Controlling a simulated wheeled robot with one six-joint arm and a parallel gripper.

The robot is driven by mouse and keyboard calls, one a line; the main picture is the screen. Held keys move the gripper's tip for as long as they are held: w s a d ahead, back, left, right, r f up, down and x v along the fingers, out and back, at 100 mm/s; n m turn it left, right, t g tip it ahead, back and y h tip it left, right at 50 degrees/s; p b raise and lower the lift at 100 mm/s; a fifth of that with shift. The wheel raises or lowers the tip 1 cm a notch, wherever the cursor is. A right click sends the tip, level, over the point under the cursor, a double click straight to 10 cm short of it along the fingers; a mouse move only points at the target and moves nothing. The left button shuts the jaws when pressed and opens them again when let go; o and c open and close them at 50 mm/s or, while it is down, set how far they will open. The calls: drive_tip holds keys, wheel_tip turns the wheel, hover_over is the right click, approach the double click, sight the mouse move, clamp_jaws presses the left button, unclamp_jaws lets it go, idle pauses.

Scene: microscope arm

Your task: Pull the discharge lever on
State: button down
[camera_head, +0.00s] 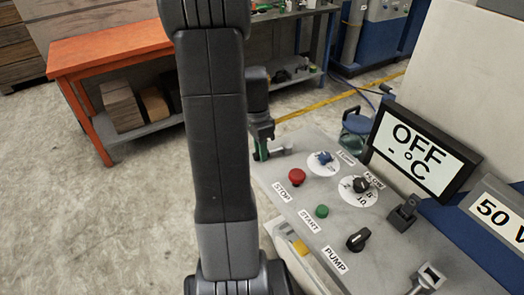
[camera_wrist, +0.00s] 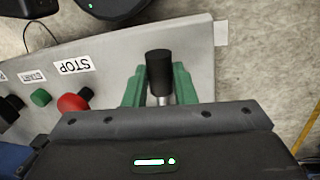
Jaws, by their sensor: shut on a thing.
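The lever, a black cylindrical handle (camera_wrist: 160,66) on a short silver shaft, shows in the wrist view at the end of the grey control panel (camera_wrist: 198,50). No discharge label is readable on it. My gripper (camera_wrist: 160,88) has green fingers on both sides of the lever and is shut on it at the lower part of the handle and shaft. In the head view my gripper (camera_head: 262,150) is at the panel's far left corner, where my wrist and fingers hide most of the lever.
The panel has a red STOP button (camera_head: 297,176), a green START button (camera_head: 321,211), a black PUMP knob (camera_head: 358,239) and two dials. A display (camera_head: 418,150) reads OFF. An orange workbench (camera_head: 110,48) stands behind at left. Open floor lies left of the panel.

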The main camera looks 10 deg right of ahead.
drive_tip(key=w+m+p, duration=0.1)
drive_tip(key=w+m, duration=0.2)
drive_tip(key=m, duration=0.1)
drive_tip(key=shift+w+r+y, duration=0.1)
drive_tip(key=shift+w+y, duration=0.05)
drive_tip(key=shift+y, duration=0.25)
drive_tip(key=shift+w+d+m+y+p, duration=0.2)
drive_tip(key=shift+w+d+m+p, duration=0.15)
drive_tip(key=shift+w+m, duration=0.6)
drive_tip(key=shift+w+d+m+y+p, duration=0.2)
drive_tip(key=shift+w+d+m, duration=0.25)
drive_tip(key=shift+m, duration=0.9)
drive_tip(key=shift+w+a, duration=0.1)
drive_tip(key=shift+w, duration=0.05)
drive_tip(key=c, duration=1.2)
unclamp_jaws()
drive_tip(key=v, duration=1.3)
drive_tip(key=shift+r+b, duration=0.35)
drive_tip(key=shift+b, duration=0.05)
